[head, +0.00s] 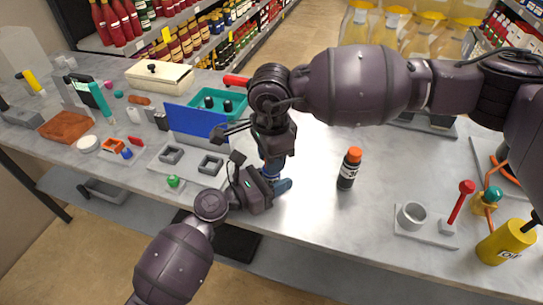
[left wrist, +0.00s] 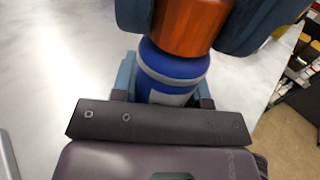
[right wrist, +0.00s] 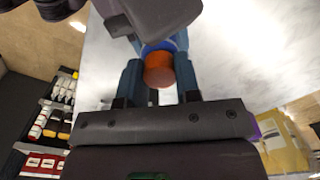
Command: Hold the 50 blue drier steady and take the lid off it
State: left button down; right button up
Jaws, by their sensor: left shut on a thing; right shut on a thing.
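The blue drier (left wrist: 176,68) is a blue cylinder with a grey band, upright in the left wrist view. Its orange lid (left wrist: 188,22) sits directly above the blue body with no gap that I can see. My left gripper (head: 272,188) is shut around the body from the front left. My right gripper (head: 272,160) comes down from above, its fingers shut on either side of the lid (right wrist: 158,72) in the right wrist view. The head view mostly hides the drier behind the grippers. I cannot tell whether the lid is loosened.
A black bottle with an orange cap (head: 348,170) stands to the right. Farther right are a grey holder with a red-knobbed rod (head: 455,208) and a yellow oil can (head: 506,243). The table's front edge is close.

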jog(key=n, duration=0.5)
jog(key=shift+n, duration=0.4)
jog(key=n, duration=0.6)
jog(key=shift+r, duration=0.3)
jog(key=shift+r, duration=0.7)
jog(key=shift+r, duration=0.2)
jog(key=shift+r, duration=1.95)
pick_arm(q)
jog(key=c, duration=0.6)
grip_release()
jog(key=shift+o, duration=0.2)
